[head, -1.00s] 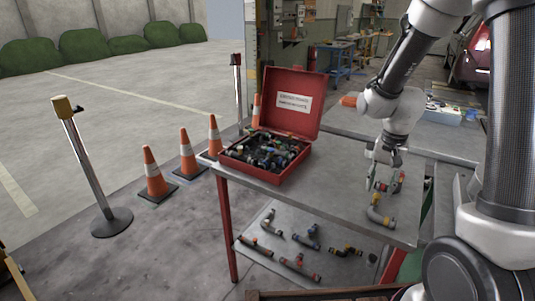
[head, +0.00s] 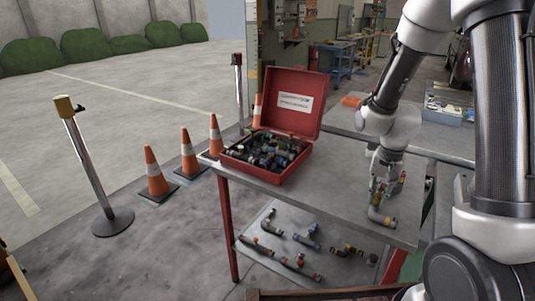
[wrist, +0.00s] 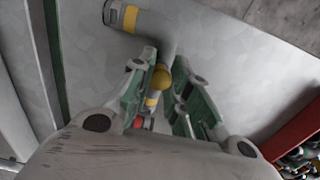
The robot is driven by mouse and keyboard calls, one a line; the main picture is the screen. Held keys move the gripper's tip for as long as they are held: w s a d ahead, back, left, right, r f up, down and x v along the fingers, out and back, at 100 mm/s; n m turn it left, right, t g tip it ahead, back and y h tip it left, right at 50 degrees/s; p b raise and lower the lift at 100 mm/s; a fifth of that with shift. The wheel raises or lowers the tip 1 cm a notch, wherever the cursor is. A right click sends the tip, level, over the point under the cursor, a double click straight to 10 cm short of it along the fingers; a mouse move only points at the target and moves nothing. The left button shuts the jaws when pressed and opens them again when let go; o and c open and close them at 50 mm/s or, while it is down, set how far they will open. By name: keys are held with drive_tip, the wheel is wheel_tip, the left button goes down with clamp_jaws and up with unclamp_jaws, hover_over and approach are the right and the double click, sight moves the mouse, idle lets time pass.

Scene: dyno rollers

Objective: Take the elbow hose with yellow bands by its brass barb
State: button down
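The grey elbow hose with yellow bands (head: 382,219) lies on the top of the metal table near its front right corner. In the wrist view the elbow hose (wrist: 148,20) has one yellow-banded end at the upper left, and its other leg runs down between my fingers. Its brass barb (wrist: 161,77) shows as a round gold spot between the fingers. My gripper (wrist: 166,62) is open, with one green-padded finger on each side of the barb and gaps still visible. In the head view my gripper (head: 384,192) points down over the hose and partly hides it.
An open red case (head: 271,180) full of fittings stands on the table's left part. Several hoses (head: 300,268) lie on the lower shelf. The tabletop (head: 330,190) between case and gripper is clear.

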drive_tip(key=shift+r, duration=3.55)
